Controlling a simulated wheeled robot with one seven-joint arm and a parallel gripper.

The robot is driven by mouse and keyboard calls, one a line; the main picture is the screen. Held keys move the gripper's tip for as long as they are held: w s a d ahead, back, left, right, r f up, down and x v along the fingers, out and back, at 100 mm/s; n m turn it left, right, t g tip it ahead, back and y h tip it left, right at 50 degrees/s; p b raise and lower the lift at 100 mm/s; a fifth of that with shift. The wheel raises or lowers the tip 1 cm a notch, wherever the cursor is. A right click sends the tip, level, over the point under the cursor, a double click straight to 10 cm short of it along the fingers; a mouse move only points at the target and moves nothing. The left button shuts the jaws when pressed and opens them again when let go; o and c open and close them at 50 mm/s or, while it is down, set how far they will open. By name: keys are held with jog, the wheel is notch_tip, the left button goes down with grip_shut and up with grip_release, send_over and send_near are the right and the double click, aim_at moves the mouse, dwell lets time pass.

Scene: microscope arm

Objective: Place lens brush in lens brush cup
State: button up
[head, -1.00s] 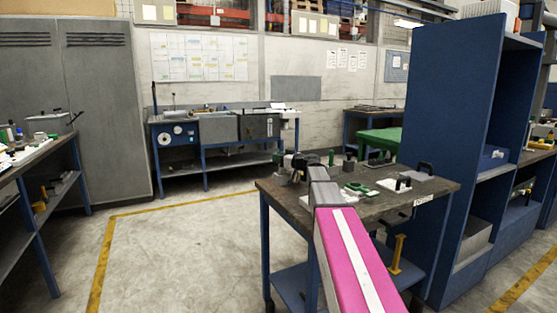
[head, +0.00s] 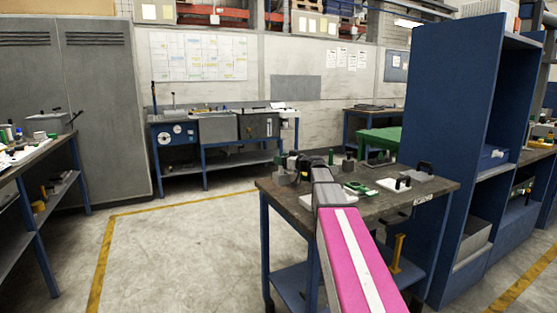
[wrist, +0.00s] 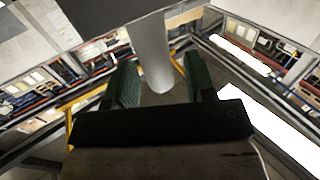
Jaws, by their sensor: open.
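My gripper (wrist: 161,64) is open in the wrist view, with one dark green finger on each side. A smooth grey rod-like part with a rounded end (wrist: 153,65) shows between the fingers; I cannot tell what it is or whether they touch it. In the head view my pink and grey arm reaches over the near worktable (head: 285,196), and my gripper is small and dark near its back left corner. I cannot make out the lens brush or the lens brush cup for certain; my arm hides part of the tabletop.
A tall blue shelf (head: 447,150) stands close on the right. Open floor lies left.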

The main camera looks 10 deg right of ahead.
jog(key=v, duration=0.8)
jog(key=shift+s+d, duration=0.25)
jog(key=shift+s, duration=0.05)
jog(key=shift+a, duration=0.1)
jog(key=shift+c, duration=0.6)
dwell(0.4)
